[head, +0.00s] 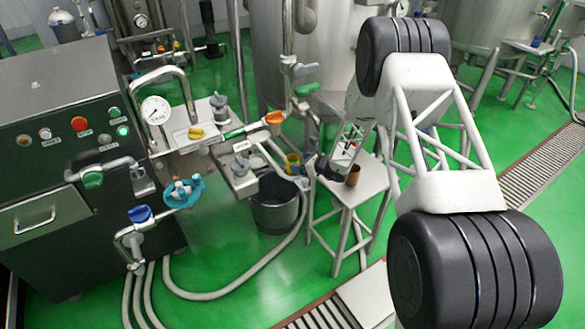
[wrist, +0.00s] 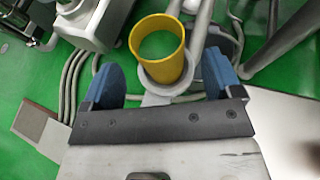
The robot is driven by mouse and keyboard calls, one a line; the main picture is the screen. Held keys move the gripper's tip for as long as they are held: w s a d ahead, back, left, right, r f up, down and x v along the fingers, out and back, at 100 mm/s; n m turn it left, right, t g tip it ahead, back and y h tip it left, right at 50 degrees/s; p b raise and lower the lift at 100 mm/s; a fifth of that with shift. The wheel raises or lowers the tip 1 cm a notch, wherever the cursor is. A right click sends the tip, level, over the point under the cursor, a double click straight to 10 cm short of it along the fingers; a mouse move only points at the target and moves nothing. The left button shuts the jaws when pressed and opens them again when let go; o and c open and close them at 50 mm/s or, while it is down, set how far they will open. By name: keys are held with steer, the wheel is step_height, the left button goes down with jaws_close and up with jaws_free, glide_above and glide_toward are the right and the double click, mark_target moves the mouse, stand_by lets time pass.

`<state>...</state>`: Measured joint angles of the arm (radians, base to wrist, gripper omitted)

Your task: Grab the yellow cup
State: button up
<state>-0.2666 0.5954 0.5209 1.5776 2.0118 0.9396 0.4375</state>
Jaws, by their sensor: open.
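The yellow cup (head: 292,160) is small in the head view, just left of the end of my arm. In the wrist view the yellow cup (wrist: 157,62) is upright and empty, with its open top towards the camera. It sits in a grey ring holder (wrist: 155,88) that goes around its lower part. My gripper (wrist: 162,68) is open, with one blue finger on each side of the cup and a visible gap on both sides. My gripper (head: 318,168) is partly hidden by my arm in the head view. I see no contact with the cup.
A brown cup (head: 352,175) stands on a small metal stool (head: 350,192) close by. A dark bucket (head: 274,212) stands on the floor below the yellow cup. Pipes, valves and a control cabinet (head: 60,150) fill the left side. Hoses lie on the green floor.

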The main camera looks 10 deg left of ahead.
mark_target(288, 159)
steer(key=shift+x, duration=2.45)
steer(key=c, duration=1.2)
steer(key=shift+o, duration=0.2)
steer(key=shift+r, duration=0.7)
steer(key=shift+s+d+r, duration=0.1)
steer(key=shift+s+r, duration=0.05)
steer(key=shift+r, duration=0.35)
steer(key=shift+s+d+r, duration=0.1)
steer(key=shift+s+r, duration=0.1)
steer(key=shift+r, duration=0.35)
steer(key=s+d, duration=0.3)
steer(key=s, duration=0.4)
steer(key=s+d+r, duration=0.1)
steer(key=s+d, duration=0.2)
steer(key=s, duration=0.4)
steer(key=shift+r, duration=0.2)
steer(key=shift+d, duration=0.1)
